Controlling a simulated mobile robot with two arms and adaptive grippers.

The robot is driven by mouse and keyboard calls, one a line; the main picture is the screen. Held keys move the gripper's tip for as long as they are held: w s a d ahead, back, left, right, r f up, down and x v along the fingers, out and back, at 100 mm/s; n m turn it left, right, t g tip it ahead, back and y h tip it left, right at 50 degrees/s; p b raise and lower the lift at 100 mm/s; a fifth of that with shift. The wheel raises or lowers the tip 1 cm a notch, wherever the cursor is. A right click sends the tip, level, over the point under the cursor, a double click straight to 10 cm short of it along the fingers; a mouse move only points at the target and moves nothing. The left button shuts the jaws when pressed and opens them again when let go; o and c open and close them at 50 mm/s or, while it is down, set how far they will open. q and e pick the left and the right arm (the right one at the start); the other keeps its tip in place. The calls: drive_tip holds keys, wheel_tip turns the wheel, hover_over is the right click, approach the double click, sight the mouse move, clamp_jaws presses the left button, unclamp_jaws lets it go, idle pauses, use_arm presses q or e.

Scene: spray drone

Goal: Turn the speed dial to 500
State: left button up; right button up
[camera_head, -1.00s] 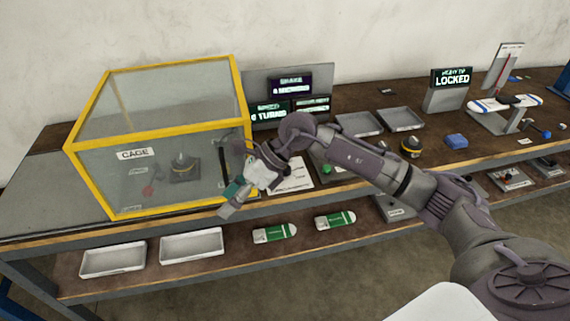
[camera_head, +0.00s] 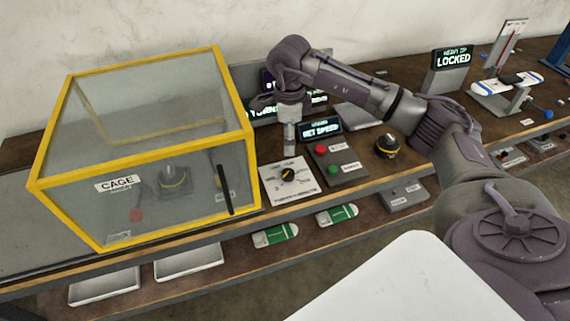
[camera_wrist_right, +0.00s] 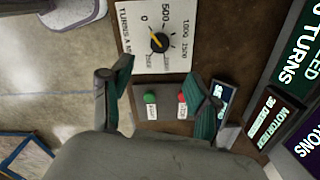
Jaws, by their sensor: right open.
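The speed dial (camera_head: 288,174) is a black knob with a yellow pointer on a white plate (camera_head: 275,190) on the bench. The right wrist view shows the dial (camera_wrist_right: 160,42) with the pointer tilted toward the 0 side, away from the 500 mark. My right gripper (camera_head: 289,145) points down above the back edge of the plate, apart from the knob. In the wrist view its two green-padded fingers (camera_wrist_right: 158,88) are spread with nothing between them. My left gripper is out of view.
A control box with red (camera_head: 320,149) and green (camera_head: 333,170) buttons stands right of the plate, with a GET SPEED display (camera_head: 320,128) behind it. A yellow-framed cage (camera_head: 150,150) is close on the left. A black-and-yellow knob (camera_head: 387,146) stands farther right.

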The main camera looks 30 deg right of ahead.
drive_tip(key=p, duration=0.1)
hover_over(288, 172)
wheel_tip(288, 172, down, 6)
drive_tip(key=shift+s+r, duration=0.15)
drive_tip(key=shift+r, duration=0.05)
wheel_tip(288, 172, down, 5)
drive_tip(key=shift+f+p, duration=0.15)
drive_tip(key=shift+p, duration=0.45)
drive_tip(key=shift+d+f, duration=0.1)
drive_tip(key=shift+f, duration=0.15)
drive_tip(key=shift+w+f, duration=0.2)
drive_tip(key=shift+f, duration=0.05)
drive_tip(key=c, duration=1.2)
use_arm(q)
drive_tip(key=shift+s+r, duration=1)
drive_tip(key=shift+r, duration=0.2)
use_arm(e)
drive_tip(key=shift+o, duration=0.2)
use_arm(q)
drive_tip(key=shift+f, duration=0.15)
